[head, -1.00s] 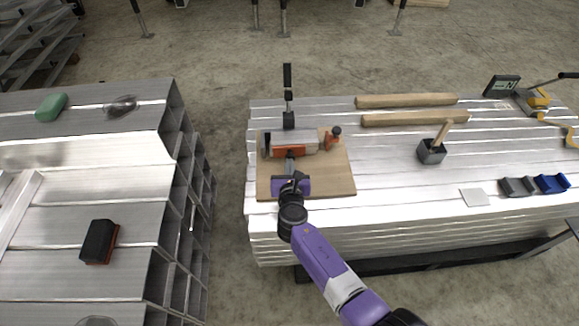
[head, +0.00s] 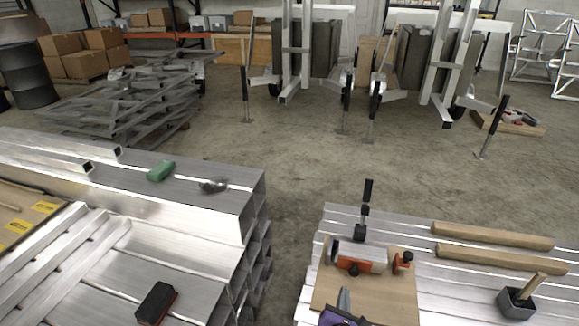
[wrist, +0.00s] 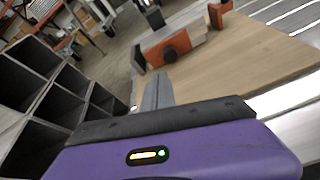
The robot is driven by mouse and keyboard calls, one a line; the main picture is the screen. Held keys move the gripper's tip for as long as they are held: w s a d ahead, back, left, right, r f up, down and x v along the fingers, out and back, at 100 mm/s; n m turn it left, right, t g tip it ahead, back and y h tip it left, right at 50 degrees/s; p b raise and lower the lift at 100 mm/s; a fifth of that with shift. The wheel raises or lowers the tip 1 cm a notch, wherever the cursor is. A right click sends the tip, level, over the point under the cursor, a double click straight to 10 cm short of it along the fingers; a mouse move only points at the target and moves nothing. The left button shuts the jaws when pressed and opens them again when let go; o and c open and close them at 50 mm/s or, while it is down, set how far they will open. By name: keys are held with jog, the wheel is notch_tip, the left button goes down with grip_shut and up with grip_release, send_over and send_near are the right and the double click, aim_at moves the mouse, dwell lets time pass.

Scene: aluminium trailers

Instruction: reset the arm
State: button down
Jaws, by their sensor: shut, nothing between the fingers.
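My gripper (head: 343,298) shows at the bottom edge of the head view, over the near part of a wooden board (head: 398,290). Its fingers are together and empty. In the wrist view the closed grey fingers (wrist: 156,92) point toward a grey and orange clamping tool (wrist: 170,45). That tool also shows in the head view (head: 360,257), lying on the board just beyond the fingertips with a gap between. Most of my arm is out of the head view.
The board lies on a stack of aluminium profiles (head: 450,285). A black-handled clamp (head: 366,205) stands behind the tool. Two wooden bars (head: 490,236) and a mallet (head: 517,300) lie to the right. Another profile stack (head: 200,240) holds a green block (head: 160,171) and a black brush-like block (head: 156,303).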

jog(key=a+r+m, duration=0.1)
jog(key=a+r+m+y, duration=0.1)
jog(key=shift+w+r+m+t, duration=0.25)
jog(key=shift+w+m+t, duration=0.05)
jog(key=shift+w, duration=0.05)
jog(key=s+d+r+m+y+p, duration=0.1)
jog(key=s+r+m+p, duration=0.2)
jog(key=s+r+m, duration=0.6)
jog(key=s+d+r+m+y+p, duration=0.1)
jog(key=s+r+m, duration=0.8)
jog(key=s, duration=1.1)
jog(key=s+d+r+m+y+p, duration=0.1)
jog(key=s+d+r+m+p, duration=0.1)
jog(key=s+r+m+p, duration=0.3)
jog(key=s+r+m, duration=0.3)
jog(key=s+r, duration=0.3)
jog(key=s, duration=0.3)
jog(key=shift+s+d+m+t, duration=0.2)
jog(key=shift+s+m+t, duration=0.1)
jog(key=shift+m, duration=0.1)
